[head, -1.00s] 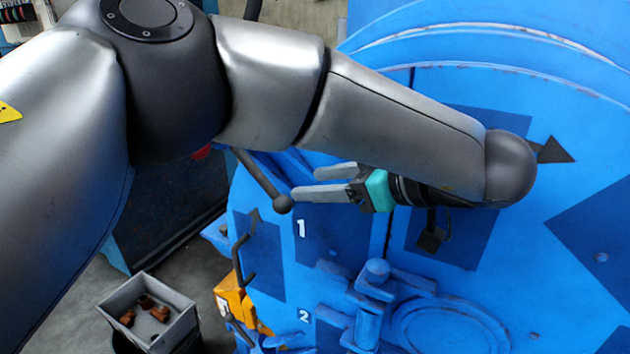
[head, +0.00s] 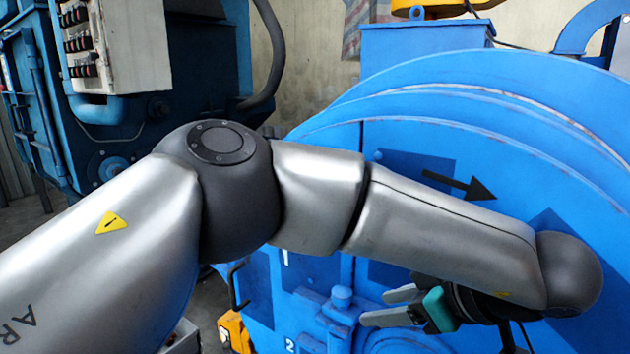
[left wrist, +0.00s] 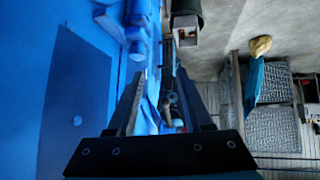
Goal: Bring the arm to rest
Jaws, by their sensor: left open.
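My left gripper (head: 374,308) is at the lower right of the head view, beside the front of the big blue drum machine (head: 480,150). Its two grey fingers point left and are apart, with nothing between them. My left arm crosses the head view from the lower left, bent at a dark elbow joint. In the left wrist view the gripper (left wrist: 160,78) also shows its fingers apart, with the blue machine front on the left. My right gripper is in neither view.
A blue latch or hinge (head: 340,300) protrudes from the machine close to the fingertips. A yellow part (head: 234,332) and a mostly hidden grey bin (head: 184,337) are low at left. Grey crates (left wrist: 273,127) stand on the floor in the left wrist view.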

